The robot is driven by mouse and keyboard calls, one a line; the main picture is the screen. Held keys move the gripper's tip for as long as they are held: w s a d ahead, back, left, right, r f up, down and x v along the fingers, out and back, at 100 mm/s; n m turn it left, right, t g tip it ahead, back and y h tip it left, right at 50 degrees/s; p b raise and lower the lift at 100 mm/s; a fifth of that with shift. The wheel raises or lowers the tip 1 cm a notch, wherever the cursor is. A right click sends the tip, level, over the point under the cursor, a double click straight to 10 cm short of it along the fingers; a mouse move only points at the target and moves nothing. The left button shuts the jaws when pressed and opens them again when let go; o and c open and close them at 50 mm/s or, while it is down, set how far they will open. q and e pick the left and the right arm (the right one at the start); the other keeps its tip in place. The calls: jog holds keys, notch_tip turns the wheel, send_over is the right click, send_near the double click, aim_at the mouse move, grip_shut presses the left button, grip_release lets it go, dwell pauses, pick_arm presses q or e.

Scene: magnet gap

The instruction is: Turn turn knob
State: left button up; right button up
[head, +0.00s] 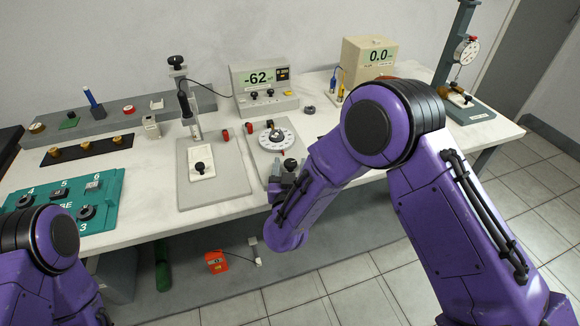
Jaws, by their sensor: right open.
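A round white dial with markings and a small knob at its centre (272,137) sits on a grey base plate (254,158) near the middle of the table. My right gripper (284,172) is at the near end of that plate, just in front of the dial, and is open. It seems apart from the knob, and my purple forearm partly hides it. A black knob (290,164) shows close by the gripper. My left arm is at the lower left; its gripper is out of view.
A meter reading -62 (262,86) stands behind the dial. To the left is a stand with a white block and black knob (201,168), then a teal panel with numbered knobs (105,205). A box reading 0.0 (368,62) and a gauge stand (467,50) are at right.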

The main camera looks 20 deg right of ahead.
jog(key=c, duration=1)
jog(key=shift+n+y, duration=0.3)
jog(key=shift+y, duration=0.1)
jog(key=shift+s+d+n+t+y, duration=0.15)
jog(key=shift+n+t+y, duration=0.25)
jog(key=shift+n+y, duration=0.4)
jog(key=n+y, duration=0.1)
jog(key=y, duration=0.1)
jog(key=shift+d+f+y, duration=0.1)
jog(key=shift+y, duration=0.3)
jog(key=n+y, duration=0.1)
jog(key=n+y+b, duration=0.1)
jog(key=y, duration=0.1)
jog(key=n+y+b, duration=0.1)
jog(key=shift+d+f+y, duration=0.1)
jog(key=shift+d+y, duration=0.15)
jog(key=shift+y, duration=0.05)
jog(key=shift+d+n+g+y+b, duration=0.1)
jog(key=shift+n+g+y+b, duration=0.7)
jog(key=shift+n+y, duration=0.65)
jog(key=shift+r+y, duration=0.2)
jog(key=shift+y, duration=0.25)
